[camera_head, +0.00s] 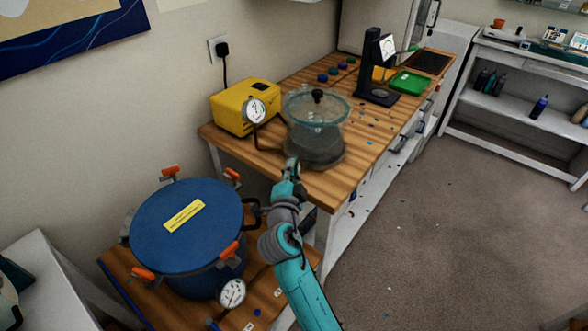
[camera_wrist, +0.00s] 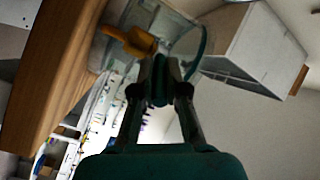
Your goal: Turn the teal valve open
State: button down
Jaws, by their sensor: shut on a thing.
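The clear vacuum chamber (camera_head: 316,125), with a teal-rimmed lid and a black knob, stands on the wooden bench. My gripper (camera_head: 291,165) is at its near left side, low by the base. In the wrist view my gripper (camera_wrist: 160,70) has its two fingers closed on a narrow dark teal piece, the teal valve (camera_wrist: 160,88). The fingers hide most of the valve, and its turn angle cannot be told. A brass-coloured fitting (camera_wrist: 130,41) sits beside the fingertips, against the clear chamber wall. In the head view the valve is hidden behind my gripper.
A yellow pump (camera_head: 243,107) with a round gauge (camera_head: 256,111) and dark hose stands left of the chamber. A blue pressure pot (camera_head: 187,226) with orange clamps is on the lower table. A black stand (camera_head: 373,75) and green tray (camera_head: 409,82) are farther back.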

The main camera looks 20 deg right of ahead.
jog(key=shift+w+a+m+g+h, duration=0.15)
jog(key=shift+a+m+g+h, duration=0.1)
jog(key=shift+m+h, duration=0.25)
jog(key=shift+w+a+m+g+h, duration=0.15)
jog(key=shift+m+g+h, duration=0.15)
jog(key=shift+h, duration=0.6)
jog(key=c, duration=1.2)
grip_release()
jog(key=v, duration=0.7)
jog(key=shift+s+a, duration=0.15)
jog(key=shift+s, duration=0.1)
